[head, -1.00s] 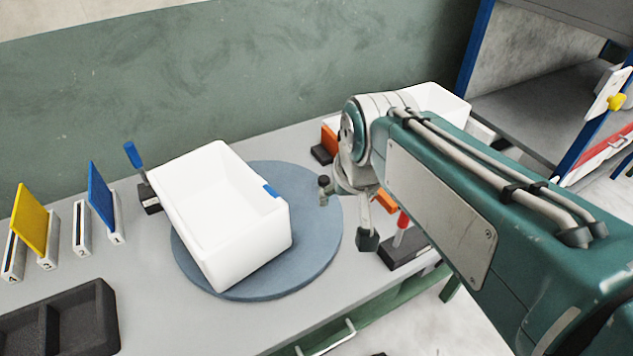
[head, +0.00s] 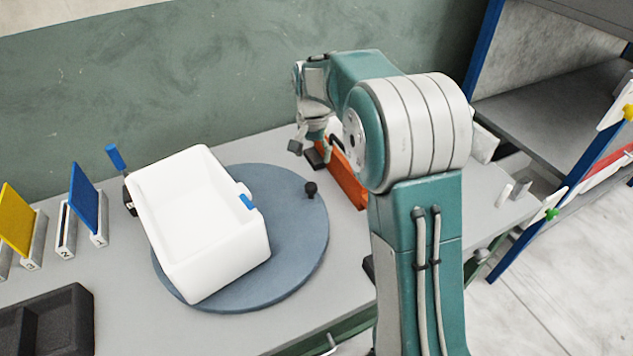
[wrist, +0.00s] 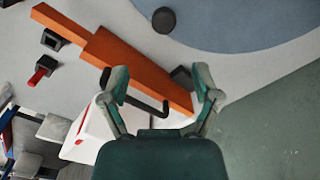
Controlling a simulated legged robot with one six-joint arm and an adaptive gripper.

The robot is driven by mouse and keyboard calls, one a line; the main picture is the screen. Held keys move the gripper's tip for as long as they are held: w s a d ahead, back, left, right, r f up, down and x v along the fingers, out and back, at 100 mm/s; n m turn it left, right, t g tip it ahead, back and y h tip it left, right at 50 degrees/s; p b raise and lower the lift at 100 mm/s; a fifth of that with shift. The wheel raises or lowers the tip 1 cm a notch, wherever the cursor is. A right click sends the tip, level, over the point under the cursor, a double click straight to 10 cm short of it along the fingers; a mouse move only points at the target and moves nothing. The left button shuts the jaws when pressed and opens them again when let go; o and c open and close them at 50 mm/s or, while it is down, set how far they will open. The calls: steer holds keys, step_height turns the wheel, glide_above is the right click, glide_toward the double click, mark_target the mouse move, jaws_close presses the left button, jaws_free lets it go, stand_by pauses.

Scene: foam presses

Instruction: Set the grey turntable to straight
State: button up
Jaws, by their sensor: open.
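The grey-blue round turntable (head: 300,238) lies on the table. A white open bin (head: 205,220) with a blue tab sits on it, turned at an angle to the table edges. A small black knob (head: 310,189) stands near the turntable's right rim. In the wrist view the turntable (wrist: 245,18) fills the upper right, and the dark knob (wrist: 164,20) shows at its edge. My gripper (head: 305,147) is behind and to the right of the turntable, apart from the knob. In the wrist view my gripper (wrist: 160,85) is open and empty, with an orange bar beyond its fingers.
The orange bar (head: 347,182) with a black handle lies right of the turntable. A blue-handled lever (head: 116,160) stands behind the bin. Numbered slots with blue (head: 86,203) and yellow (head: 15,220) plates are at left, with a dark tray (head: 55,325) in front.

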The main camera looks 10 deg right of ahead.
mark_target(311, 185)
steer(key=shift+a+f, duration=0.4)
steer(key=shift+f, duration=0.15)
steer(key=f, duration=0.9)
steer(key=shift+d+f, duration=0.2)
steer(key=shift+f, duration=0.2)
steer(key=shift+a, duration=0.3)
steer(key=shift+d+f, duration=0.1)
steer(key=shift+d, duration=0.05)
jaws_close()
